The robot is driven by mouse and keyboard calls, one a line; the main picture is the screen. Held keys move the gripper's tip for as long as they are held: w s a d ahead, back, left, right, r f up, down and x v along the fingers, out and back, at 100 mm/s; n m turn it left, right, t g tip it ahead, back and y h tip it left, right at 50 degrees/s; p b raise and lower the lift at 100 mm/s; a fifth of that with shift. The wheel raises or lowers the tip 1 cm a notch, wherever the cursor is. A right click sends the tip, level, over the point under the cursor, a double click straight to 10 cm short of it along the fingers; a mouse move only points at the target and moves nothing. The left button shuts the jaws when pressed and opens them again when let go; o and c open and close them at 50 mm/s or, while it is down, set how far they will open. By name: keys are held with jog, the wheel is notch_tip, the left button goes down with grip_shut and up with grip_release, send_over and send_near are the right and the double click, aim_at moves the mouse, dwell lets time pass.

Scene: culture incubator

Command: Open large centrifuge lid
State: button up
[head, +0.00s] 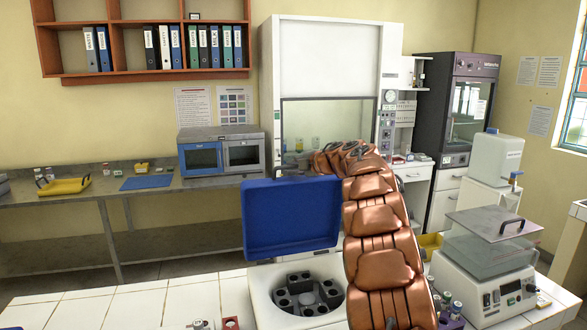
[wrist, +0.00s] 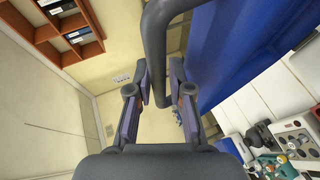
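The large centrifuge (head: 262,290) stands at the bottom centre of the head view, its round rotor (head: 300,295) exposed. Its blue lid (head: 290,215) is raised and stands steeply above the opening. The lid also fills the upper right of the wrist view (wrist: 245,45). In the wrist view the dark lid handle (wrist: 154,45) comes down between the fingertips of my gripper (wrist: 158,80). The fingers are apart, with a gap beside the handle, and I see no firm grip on it. In the head view the lid and my arm largely hide my gripper.
A clear-lidded white device (head: 485,270) stands right of the centrifuge, with small vials beside it. White tiled bench (head: 110,310) is mostly free on the left. Behind are a blue-doored oven (head: 220,152), a fume hood (head: 330,60) and a wall shelf with binders (head: 142,75).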

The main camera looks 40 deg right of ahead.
jog(key=shift+o, duration=1.3)
jog(key=shift+s, duration=0.1)
jog(key=shift+s+r, duration=0.35)
jog(key=shift+s, duration=0.2)
jog(key=v, duration=1)
jog(key=shift+s, duration=0.3)
